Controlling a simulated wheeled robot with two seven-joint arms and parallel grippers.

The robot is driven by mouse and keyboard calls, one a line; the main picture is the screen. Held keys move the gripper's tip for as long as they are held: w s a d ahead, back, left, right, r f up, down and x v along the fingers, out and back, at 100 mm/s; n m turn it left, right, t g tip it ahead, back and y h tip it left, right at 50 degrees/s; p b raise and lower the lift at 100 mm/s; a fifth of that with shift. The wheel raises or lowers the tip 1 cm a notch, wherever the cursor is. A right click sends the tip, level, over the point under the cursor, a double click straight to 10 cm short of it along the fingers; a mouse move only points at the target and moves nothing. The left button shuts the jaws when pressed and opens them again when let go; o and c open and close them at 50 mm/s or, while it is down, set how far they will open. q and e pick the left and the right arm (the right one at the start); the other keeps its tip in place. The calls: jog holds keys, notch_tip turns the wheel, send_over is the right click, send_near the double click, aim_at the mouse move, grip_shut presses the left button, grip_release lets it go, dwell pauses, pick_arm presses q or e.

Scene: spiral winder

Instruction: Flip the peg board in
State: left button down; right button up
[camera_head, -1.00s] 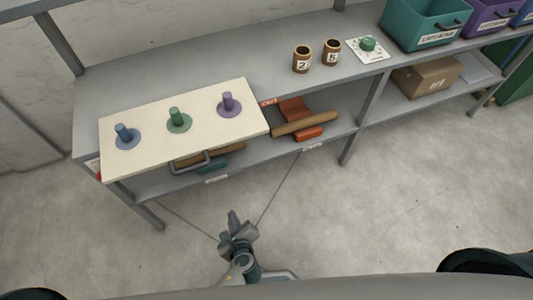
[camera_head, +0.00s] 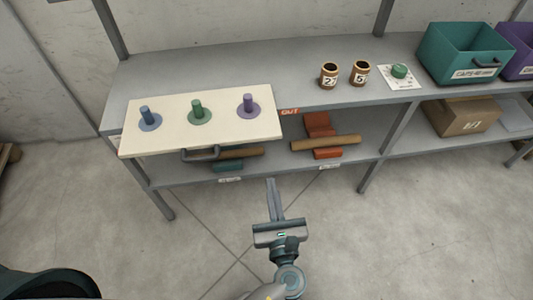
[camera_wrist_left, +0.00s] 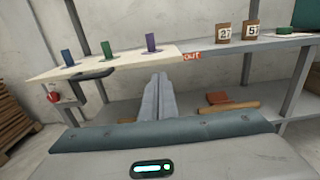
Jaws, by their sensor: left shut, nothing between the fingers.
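The cream peg board (camera_head: 210,132) lies flat at the left end of the grey shelf's top and overhangs its front edge. It bears a blue peg (camera_head: 149,118), a green peg (camera_head: 199,111) and a purple peg (camera_head: 248,105), all upright. A dark handle (camera_head: 201,155) hangs under its front edge. The board also shows in the left wrist view (camera_wrist_left: 126,60), with its handle (camera_wrist_left: 95,80) below. My left gripper (camera_head: 272,184) is shut and empty, in front of and below the board's right part, apart from it. Its fingers (camera_wrist_left: 158,85) point at the shelf. My right gripper is not in view.
A red "OUT" label (camera_head: 289,112) is on the shelf edge right of the board. Brown cups (camera_head: 329,75), a green dial (camera_head: 399,71) and a teal bin (camera_head: 459,57) stand farther right. Rollers on orange and teal blocks (camera_head: 325,143) lie on the lower shelf. Open floor lies in front.

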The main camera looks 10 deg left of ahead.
aim_at(263, 138)
pick_arm(q)
jog(key=shift+w, duration=0.1)
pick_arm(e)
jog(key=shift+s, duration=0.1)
